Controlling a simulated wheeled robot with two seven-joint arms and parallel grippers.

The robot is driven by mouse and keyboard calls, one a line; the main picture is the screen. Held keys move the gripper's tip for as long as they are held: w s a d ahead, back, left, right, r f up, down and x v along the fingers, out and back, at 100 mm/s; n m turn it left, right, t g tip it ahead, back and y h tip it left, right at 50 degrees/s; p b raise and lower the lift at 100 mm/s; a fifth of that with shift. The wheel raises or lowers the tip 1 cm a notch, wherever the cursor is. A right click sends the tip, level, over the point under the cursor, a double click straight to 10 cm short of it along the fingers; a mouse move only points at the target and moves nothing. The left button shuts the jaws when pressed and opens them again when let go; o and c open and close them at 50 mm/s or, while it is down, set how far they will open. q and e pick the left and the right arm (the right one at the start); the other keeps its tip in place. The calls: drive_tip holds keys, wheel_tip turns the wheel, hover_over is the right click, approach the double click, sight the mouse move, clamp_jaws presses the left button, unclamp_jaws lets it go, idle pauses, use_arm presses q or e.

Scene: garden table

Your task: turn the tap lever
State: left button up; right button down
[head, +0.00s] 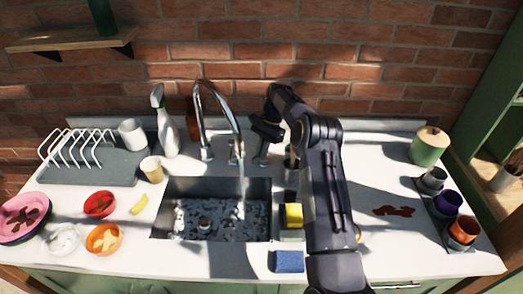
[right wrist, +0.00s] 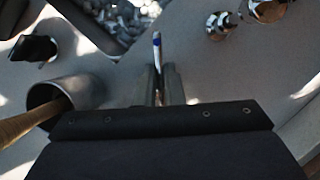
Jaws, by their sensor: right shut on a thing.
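The chrome tap (head: 200,105) arches over the sink, and a stream of water falls from its spout. My right gripper (head: 262,140) is at the right side of the tap base, behind the sink. In the right wrist view my right gripper (right wrist: 161,90) is shut on the tap lever (right wrist: 157,45), a thin metal rod with a blue mark. The rod sticks out beyond the fingertips. In the head view the gripper and forearm largely hide the lever. My left gripper is not in view.
The sink (head: 165,205) has water and grey bits in it. A metal cup (right wrist: 75,90) with a wooden handle stands close to my right gripper. A yellow sponge (head: 293,214) and a blue sponge (head: 289,261) lie near my arm. A spray bottle (head: 167,130) stands left.

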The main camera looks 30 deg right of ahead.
drive_tip(key=shift+d, duration=0.4)
drive_tip(key=c, duration=1.6)
unclamp_jaws()
drive_tip(key=shift+o, duration=0.3)
drive_tip(key=shift+d+f, duration=0.15)
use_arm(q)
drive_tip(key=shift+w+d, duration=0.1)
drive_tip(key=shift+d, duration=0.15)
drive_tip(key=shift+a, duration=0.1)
use_arm(e)
drive_tip(key=shift+a, duration=0.2)
drive_tip(key=shift+w+d+r, duration=0.1)
drive_tip(key=shift+w+r, duration=0.05)
drive_tip(key=shift+r, duration=0.25)
drive_tip(key=v, duration=0.5)
drive_tip(key=shift+d+r, duration=0.1)
drive_tip(key=shift+d, duration=0.05)
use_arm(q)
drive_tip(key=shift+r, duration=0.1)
use_arm(e)
drive_tip(key=shift+v, duration=0.9)
